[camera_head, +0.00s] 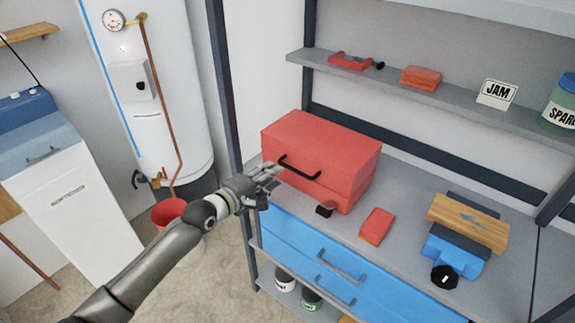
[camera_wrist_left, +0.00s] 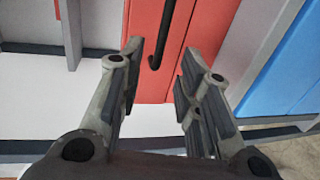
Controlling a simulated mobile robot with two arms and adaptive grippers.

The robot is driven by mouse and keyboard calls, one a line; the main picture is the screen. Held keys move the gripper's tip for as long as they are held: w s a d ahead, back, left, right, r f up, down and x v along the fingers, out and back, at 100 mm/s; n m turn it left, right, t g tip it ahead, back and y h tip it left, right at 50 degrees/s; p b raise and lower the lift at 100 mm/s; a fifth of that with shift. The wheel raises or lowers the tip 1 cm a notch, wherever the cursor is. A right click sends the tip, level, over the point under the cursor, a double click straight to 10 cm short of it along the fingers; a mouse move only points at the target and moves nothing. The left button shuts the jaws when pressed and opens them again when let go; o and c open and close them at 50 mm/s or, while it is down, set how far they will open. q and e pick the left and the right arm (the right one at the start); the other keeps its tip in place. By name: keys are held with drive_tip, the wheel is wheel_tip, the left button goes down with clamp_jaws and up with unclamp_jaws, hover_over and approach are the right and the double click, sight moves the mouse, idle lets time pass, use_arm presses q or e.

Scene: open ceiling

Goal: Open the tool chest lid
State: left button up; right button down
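The red tool chest (camera_head: 335,150) stands on the workbench against the back, its lid shut. A black handle (camera_head: 300,168) runs across its front face. My left gripper (camera_head: 272,178) is just in front of the left part of the chest front, close to the handle's left end. In the left wrist view the gripper (camera_wrist_left: 160,75) is open, its fingers apart, with the red chest front (camera_wrist_left: 200,25) beyond and the black handle (camera_wrist_left: 162,35) between and past the fingertips. Nothing is held. I cannot tell whether a finger touches the chest. My right gripper is not in view.
A small black item (camera_head: 324,210) and a red block (camera_head: 377,226) lie right of the gripper on the bench (camera_head: 405,195). A blue vise (camera_head: 455,252) with a wooden board stands farther right. Blue drawers (camera_head: 340,268) are below. A shelf (camera_head: 420,108) hangs above.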

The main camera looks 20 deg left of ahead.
sight(288, 167)
use_arm(q)
drive_tip(key=x, duration=0.8)
clamp_jaws()
